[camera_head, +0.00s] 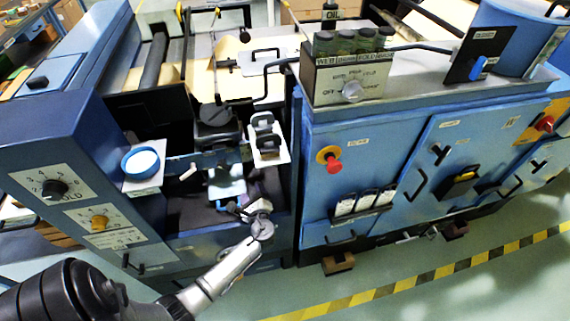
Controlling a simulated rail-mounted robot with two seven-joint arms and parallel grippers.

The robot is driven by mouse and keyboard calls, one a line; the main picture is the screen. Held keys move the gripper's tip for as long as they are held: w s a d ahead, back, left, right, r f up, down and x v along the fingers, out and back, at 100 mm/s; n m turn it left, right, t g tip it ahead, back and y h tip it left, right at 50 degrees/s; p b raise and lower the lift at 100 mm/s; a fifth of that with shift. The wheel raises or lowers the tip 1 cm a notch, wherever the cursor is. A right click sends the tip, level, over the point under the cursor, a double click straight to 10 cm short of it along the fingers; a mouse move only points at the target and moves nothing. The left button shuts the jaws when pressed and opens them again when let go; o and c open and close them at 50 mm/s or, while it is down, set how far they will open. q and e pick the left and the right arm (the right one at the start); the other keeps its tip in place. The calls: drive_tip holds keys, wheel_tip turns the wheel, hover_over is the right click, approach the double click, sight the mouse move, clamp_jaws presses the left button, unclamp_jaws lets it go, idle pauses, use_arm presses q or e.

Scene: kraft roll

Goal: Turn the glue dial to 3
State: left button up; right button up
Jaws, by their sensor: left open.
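On the left blue cabinet front, a black dial (54,189) sits on a white numbered plate with lettering that looks like FOLD. Below it, a yellow dial (99,222) sits on another white plate whose lettering is too small to read. I cannot tell for sure which is the glue dial, nor read either setting. My left gripper (258,208) is open and empty at the end of my arm from the lower left. It is in front of the machine's middle bay, well right of both dials and touching neither. My right gripper is not in view.
A blue round pot (140,162) with pale contents stands beside the left cabinet. A selector knob (351,90) and a red knob on a yellow base (331,161) are on the right cabinet. Floor with a yellow-black stripe (430,280) is open in front.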

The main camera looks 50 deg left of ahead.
use_arm(q)
drive_tip(key=w+a+r+m+t+b, duration=0.1)
drive_tip(key=w+a+m+t+b, duration=0.1)
drive_tip(key=w+a+m, duration=0.5)
drive_tip(key=x, duration=0.4)
drive_tip(key=shift+a, duration=0.2)
idle(0.4)
drive_tip(key=c, duration=0.8)
